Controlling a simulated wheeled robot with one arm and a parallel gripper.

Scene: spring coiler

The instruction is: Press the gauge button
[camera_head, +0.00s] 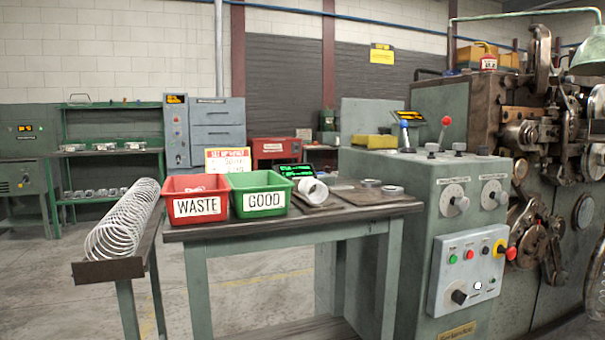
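My gripper is not in view. A small black device with a lit green display (297,170) stands on the work table behind the green bin; it may be the gauge, but no button on it can be made out.
The work table (350,209) holds a red WASTE bin (197,186), a green GOOD bin (262,181) and metal rings. A long spring (122,220) lies on a stand at the left. Open floor (262,284) shows behind the table.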

